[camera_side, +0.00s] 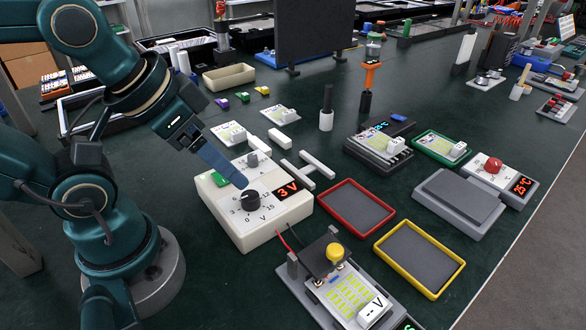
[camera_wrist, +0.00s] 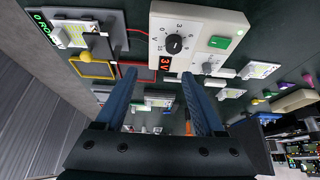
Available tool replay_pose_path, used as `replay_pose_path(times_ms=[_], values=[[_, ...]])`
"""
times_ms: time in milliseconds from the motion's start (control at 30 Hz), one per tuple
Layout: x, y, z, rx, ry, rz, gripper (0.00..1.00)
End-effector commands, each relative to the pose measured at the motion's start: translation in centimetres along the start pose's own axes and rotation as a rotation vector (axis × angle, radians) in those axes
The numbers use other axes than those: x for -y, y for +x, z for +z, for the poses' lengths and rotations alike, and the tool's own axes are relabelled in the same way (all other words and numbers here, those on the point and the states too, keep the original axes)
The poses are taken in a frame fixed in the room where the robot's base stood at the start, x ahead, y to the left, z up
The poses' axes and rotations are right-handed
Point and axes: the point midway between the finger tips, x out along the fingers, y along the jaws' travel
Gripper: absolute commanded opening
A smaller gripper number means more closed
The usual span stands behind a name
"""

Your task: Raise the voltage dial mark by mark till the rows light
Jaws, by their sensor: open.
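A white supply box (camera_side: 240,228) stands on the dark green bench in the side view. Its black voltage dial (camera_side: 250,201) has a number scale around it and also shows in the wrist view (camera_wrist: 174,44). The red display (camera_side: 293,187) beside it reads 3 V. My gripper (camera_side: 238,180) is open and empty, with its fingertips just above and behind the dial; in the wrist view its fingers (camera_wrist: 159,76) are spread below the dial. The light board (camera_side: 350,290) sits in a grey fixture with yellow-green rows. A fixture display (camera_wrist: 42,32) seems to read 0 ROWS.
The box also has a smaller knob (camera_side: 253,158) and a green button (camera_wrist: 219,43). A red tray (camera_side: 330,190) and a yellow tray (camera_side: 458,266) lie to the right. White bars lie behind the box.

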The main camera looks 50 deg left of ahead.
Motion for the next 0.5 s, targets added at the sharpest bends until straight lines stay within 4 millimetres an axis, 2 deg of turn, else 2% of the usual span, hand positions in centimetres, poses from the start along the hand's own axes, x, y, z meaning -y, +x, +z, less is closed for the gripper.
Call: replay_pose_path(times_ms=[300,500], values=[[0.0,0.0,0.0,0.002,-0.029,0.000,0.71],[0.1,0.1,-1.1,0.053,-0.266,-0.004,0.71]])
